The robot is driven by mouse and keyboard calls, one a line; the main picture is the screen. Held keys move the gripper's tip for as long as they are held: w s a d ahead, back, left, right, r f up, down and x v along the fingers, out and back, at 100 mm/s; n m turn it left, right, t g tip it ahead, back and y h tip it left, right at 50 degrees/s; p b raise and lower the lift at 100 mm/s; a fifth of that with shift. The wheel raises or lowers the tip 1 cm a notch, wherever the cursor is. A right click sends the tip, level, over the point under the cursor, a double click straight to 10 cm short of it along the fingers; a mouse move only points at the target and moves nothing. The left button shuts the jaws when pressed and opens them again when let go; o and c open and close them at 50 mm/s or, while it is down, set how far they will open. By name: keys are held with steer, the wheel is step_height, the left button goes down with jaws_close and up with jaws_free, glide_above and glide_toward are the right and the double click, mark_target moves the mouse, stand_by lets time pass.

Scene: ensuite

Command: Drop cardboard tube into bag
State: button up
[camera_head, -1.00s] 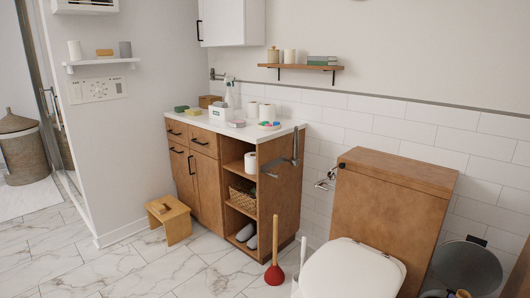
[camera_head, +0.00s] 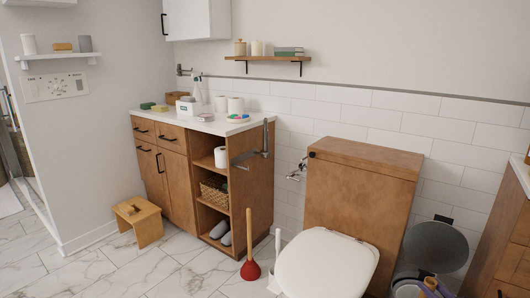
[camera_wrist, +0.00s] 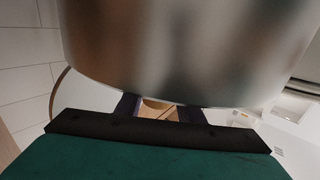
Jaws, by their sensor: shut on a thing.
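In the wrist view my gripper (camera_wrist: 158,112) shows two dark fingers in front of a black bar and a green body. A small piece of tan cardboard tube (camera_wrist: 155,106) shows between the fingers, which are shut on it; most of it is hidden. In the head view a bin with a raised round grey lid (camera_head: 435,247) stands right of the toilet. A pale bag edge (camera_head: 407,289) shows at its mouth, cut by the frame. A small tan and bluish shape (camera_head: 430,284) shows there, too small to tell what it is.
The toilet (camera_head: 328,267) stands left of the bin, with a red plunger (camera_head: 250,270) beside it. A wooden cabinet (camera_head: 500,245) stands on the right. A large curved metal surface (camera_wrist: 190,45) fills the upper wrist view. Floor is clear at the left front.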

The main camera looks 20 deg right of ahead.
steer(key=shift+f, duration=0.55)
steer(key=shift+b, duration=0.3)
steer(key=o, duration=1.1)
steer(key=shift+s, duration=0.1)
steer(key=s+p, duration=0.2)
steer(key=s, duration=1.1)
steer(key=shift+s+p, duration=0.3)
